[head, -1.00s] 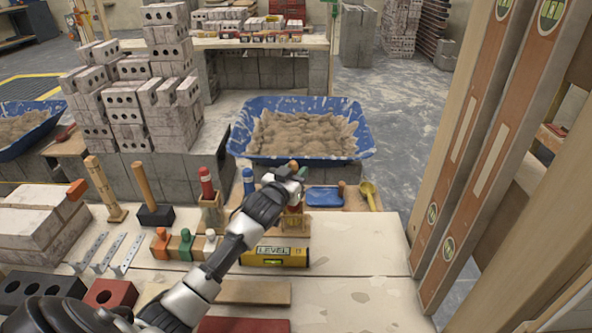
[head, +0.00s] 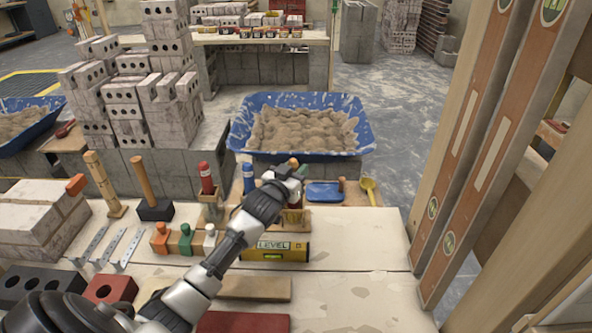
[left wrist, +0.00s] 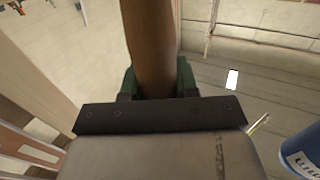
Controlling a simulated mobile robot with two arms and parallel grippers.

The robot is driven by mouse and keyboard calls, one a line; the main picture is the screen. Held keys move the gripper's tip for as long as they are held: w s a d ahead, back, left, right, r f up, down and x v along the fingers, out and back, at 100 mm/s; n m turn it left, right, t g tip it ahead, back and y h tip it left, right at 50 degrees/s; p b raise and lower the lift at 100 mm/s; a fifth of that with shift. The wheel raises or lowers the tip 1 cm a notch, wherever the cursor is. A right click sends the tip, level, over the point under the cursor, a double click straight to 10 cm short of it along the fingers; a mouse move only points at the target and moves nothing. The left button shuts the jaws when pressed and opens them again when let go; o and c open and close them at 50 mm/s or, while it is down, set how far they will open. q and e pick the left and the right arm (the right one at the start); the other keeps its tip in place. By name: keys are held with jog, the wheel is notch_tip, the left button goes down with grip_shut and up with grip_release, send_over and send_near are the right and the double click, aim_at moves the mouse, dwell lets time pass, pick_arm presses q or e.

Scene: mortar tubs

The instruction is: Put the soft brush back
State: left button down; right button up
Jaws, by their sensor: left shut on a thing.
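My left gripper (head: 290,174) is above the back edge of the near bench, in front of the blue mortar tub. In the left wrist view the gripper (left wrist: 156,80) is shut on a brown wooden handle (left wrist: 152,40), apparently the soft brush's. The handle's tip (head: 293,162) shows just above the gripper in the head view. Below the gripper stands a small wooden holder (head: 294,223) with something reddish over it. The gripper and arm partly cover this spot, so I cannot tell whether the brush's lower end is in the holder. My right gripper is not in view.
A blue bottle (head: 249,178) and a red-topped tool in a wooden stand (head: 208,190) are left of the gripper. A blue float (head: 324,193) and yellow scoop (head: 369,190) lie right. A yellow level (head: 275,251) lies in front. The bench's right front is clear.

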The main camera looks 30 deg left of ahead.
pick_arm(q)
jog(key=shift+f, duration=0.3)
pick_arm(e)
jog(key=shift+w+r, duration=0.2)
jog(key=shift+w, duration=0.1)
pick_arm(q)
jog(key=c, duration=0.8)
grip_release()
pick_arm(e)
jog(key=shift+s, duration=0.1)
